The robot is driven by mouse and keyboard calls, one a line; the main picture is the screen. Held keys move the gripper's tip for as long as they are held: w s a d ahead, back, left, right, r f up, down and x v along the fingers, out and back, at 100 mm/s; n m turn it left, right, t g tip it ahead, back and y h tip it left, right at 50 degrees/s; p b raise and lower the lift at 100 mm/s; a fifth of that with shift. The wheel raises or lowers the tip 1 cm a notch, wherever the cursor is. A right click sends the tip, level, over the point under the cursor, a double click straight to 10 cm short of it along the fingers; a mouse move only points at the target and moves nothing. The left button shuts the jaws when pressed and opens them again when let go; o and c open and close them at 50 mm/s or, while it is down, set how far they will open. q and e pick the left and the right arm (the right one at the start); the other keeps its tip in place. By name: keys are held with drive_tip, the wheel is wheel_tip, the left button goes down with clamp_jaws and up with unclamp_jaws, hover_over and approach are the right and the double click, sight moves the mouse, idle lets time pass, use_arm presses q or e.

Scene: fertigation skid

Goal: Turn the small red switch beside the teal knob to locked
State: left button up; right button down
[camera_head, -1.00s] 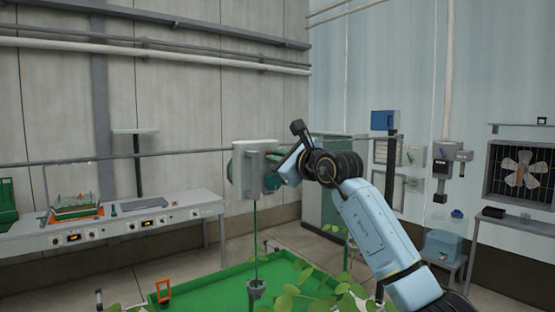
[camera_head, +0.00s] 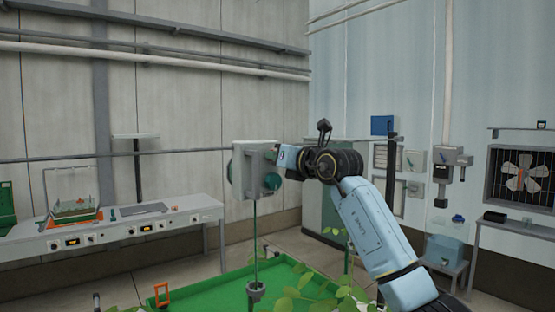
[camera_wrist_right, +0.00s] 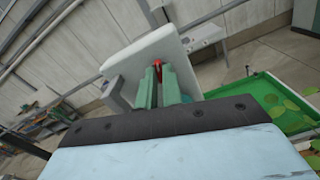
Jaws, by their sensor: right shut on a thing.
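The pale grey box (camera_head: 240,160) stands on a thin green post, with the teal knob (camera_head: 272,181) on its right-hand face. My right gripper (camera_wrist_right: 158,78) is at this box, just above the knob in the head view. In the right wrist view its two green fingers are shut on the small red switch (camera_wrist_right: 157,65), which shows as a bit of red between the fingertips. The fingers hide most of the switch, so its exact setting cannot be read. The box's pale plate (camera_wrist_right: 130,62) lies behind the fingers. My left gripper is out of view.
A green tray (camera_head: 215,293) with leafy plants is below the box. A grey bench (camera_head: 185,222) with instruments runs along the left wall. A fan (camera_head: 522,170) and wall-mounted boxes are at the right. Floor shows between bench and tray.

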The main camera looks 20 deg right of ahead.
drive_tip(key=m, duration=0.5)
drive_tip(key=shift+m, duration=0.4)
idle(0.4)
drive_tip(key=c, duration=1.6)
unclamp_jaws()
drive_tip(key=shift+o, duration=0.2)
drive_tip(key=b+v, duration=0.4)
drive_tip(key=v, duration=0.9)
drive_tip(key=shift+s, duration=0.25)
